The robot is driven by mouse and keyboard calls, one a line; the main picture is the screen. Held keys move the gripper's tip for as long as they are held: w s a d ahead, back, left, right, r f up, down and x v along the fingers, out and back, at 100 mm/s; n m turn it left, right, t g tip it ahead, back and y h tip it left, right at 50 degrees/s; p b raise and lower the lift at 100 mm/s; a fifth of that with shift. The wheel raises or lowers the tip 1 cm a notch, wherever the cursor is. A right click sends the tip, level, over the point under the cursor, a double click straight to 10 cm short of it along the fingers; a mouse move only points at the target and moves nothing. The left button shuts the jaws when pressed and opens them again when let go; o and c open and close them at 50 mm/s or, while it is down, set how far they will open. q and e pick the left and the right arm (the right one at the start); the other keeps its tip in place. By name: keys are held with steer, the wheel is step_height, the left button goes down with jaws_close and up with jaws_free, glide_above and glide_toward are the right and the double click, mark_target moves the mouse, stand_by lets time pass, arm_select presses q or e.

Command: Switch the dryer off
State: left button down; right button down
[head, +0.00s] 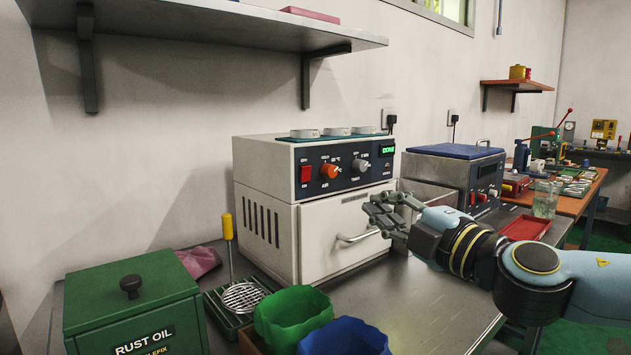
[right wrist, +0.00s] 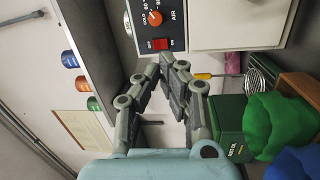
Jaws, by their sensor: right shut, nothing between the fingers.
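The dryer (head: 262,190) is a cream box with a dark control panel on its upper front. Its red rocker switch (head: 306,174) is at the panel's left, beside an orange air knob (head: 329,170) and a grey timer knob (head: 360,165). A green display (head: 388,150) reads DONE. Which side of the switch is pressed is too small to tell. My right gripper (head: 374,212) is shut and empty in front of the door, near its handle, below and right of the switch. In the right wrist view, the switch (right wrist: 160,44) appears just beyond the fingertips (right wrist: 160,66).
Pale rings (head: 337,131) lie on the dryer's top. Another grey machine (head: 440,172) stands right. A shelf (head: 230,28) hangs above.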

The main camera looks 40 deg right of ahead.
steer(key=n, duration=0.1)
steer(key=a+y, duration=0.1)
steer(key=n+y, duration=0.1)
steer(key=shift+w+a+r+n, duration=0.2)
steer(key=shift+w+r+n, duration=0.1)
glide_toward(307, 173)
steer(key=w+p, duration=0.2)
steer(key=p, duration=0.1)
steer(key=w+r+p, duration=0.1)
steer(key=w+p, duration=0.1)
steer(key=p, duration=0.1)
steer(key=w+p, duration=0.2)
steer(key=p, duration=0.2)
steer(key=shift+w+a+r, duration=0.1)
steer(key=shift+w+r, duration=0.25)
steer(key=shift+w+a+f+p, duration=0.15)
steer(key=shift+w+p, duration=0.05)
steer(key=shift+p, duration=0.45)
steer(key=shift+w+f, duration=0.1)
steer(key=shift+f, duration=0.1)
